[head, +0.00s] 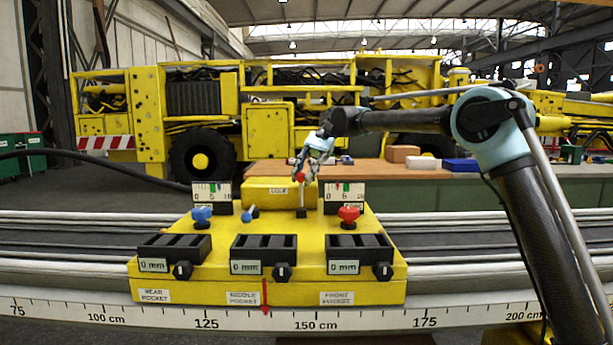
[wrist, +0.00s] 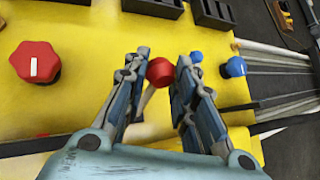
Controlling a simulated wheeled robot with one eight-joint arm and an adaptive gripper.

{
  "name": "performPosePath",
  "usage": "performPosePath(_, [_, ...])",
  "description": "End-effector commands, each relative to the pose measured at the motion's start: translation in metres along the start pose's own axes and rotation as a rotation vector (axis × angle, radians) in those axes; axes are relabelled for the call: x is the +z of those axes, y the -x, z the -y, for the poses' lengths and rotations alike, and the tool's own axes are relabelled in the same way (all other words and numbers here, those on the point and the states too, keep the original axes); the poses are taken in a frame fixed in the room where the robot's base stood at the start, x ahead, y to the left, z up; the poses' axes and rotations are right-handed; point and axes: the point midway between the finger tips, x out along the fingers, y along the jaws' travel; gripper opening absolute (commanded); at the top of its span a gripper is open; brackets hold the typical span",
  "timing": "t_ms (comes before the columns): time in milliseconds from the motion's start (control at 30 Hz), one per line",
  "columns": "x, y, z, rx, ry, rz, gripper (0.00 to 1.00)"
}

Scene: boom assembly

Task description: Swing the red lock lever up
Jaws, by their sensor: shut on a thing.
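The red lock lever's ball (wrist: 160,71) sits between my two fingers in the wrist view. In the head view the red ball (head: 300,177) shows just under my fingertips, at the upper middle of the yellow carriage (head: 222,225), in front of the block labelled LOCK. My gripper (head: 303,166) reaches down onto it from behind and above. My gripper in the wrist view (wrist: 161,62) is shut on the ball.
A red knob (head: 348,215) stands right of the lever; a blue knob (head: 202,214) and small blue-tipped lever (head: 248,215) stand left. Black pockets (head: 263,252) line the front. Gauges (head: 345,197) flank the lock block. A workbench (head: 365,170) and yellow machine (head: 195,110) lie behind.

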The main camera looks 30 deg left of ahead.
Motion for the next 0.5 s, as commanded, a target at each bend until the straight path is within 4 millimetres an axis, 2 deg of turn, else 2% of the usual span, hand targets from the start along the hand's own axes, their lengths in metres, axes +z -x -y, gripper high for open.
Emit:
performPosePath(33, [-0.0002,0.0011,-0.0016,0.002,-0.002,0.000,0.00])
performPosePath(67, [-0.0002,0.0010,-0.0016,0.002,-0.002,-0.001,0.32])
performPosePath(100, [-0.0003,0.0009,-0.0015,0.002,-0.002,-0.001,0.41])
performPosePath(133, [-0.0003,0.0008,-0.0013,0.002,-0.002,-0.001,0.46])
performPosePath(500, [0.0015,-0.0001,0.0012,0.002,0.001,0.000,0.46])
